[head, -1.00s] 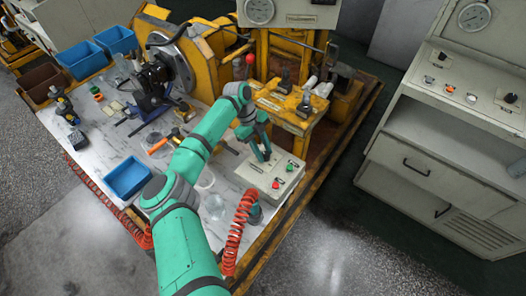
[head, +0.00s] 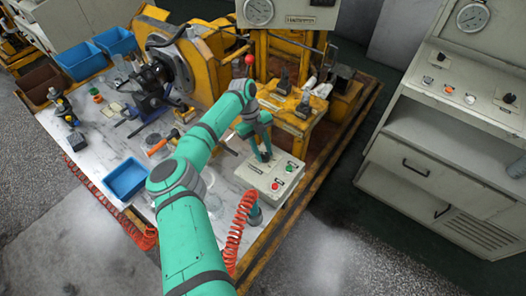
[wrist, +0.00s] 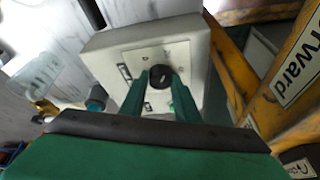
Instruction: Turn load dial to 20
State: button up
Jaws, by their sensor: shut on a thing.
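The control box (head: 258,186) is a pale box on the marble-look table, with a red button (head: 275,186) and a green button (head: 290,167) on its top. My gripper (head: 262,155) reaches down over the box's far left part. In the wrist view the box (wrist: 105,50) fills the upper middle, and a round black dial (wrist: 160,77) sits between the green fingers of my gripper (wrist: 160,85). The fingers are shut on the dial, one on each side. The dial's scale marks are too small to read, and the lower part of the panel is hidden behind the fingers.
A red coiled hose (head: 240,232) hangs beside the box at the table's front. A blue tray (head: 125,179) stands on the left of the table. Yellow machine frames (head: 290,112) stand close behind the box. A grey cabinet (head: 440,150) stands apart on the right.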

jog(key=o, duration=1)
jog(key=shift+o, duration=0.2)
jog(key=shift+a, duration=0.1)
jog(key=v, duration=1)
jog(key=shift+r, duration=0.4)
